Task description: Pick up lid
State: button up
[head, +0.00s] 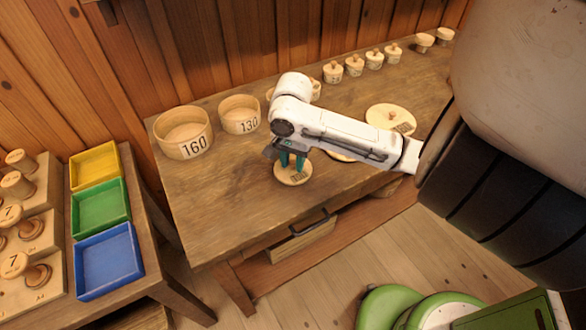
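A round wooden lid (293,177) lies on the table with dark marks near its front edge. My gripper (292,162) points down over this lid, its two teal fingertips a little apart and low at the lid's middle. The lid's knob is hidden, so I cannot tell whether the fingers hold it. A larger wooden lid (390,117) with a knob lies to the right on the table. Another pale disc (340,157) is mostly hidden beneath my arm.
Open round boxes marked 160 (183,133) and 130 (240,115) stand at the table's left. Several small knobbed containers (354,66) line the back. The table's drawer (303,240) is partly open. Yellow, green and blue trays (108,260) sit on the left bench. The table's front left is clear.

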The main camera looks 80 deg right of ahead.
grip_shut()
jog(key=shift+r, duration=0.1)
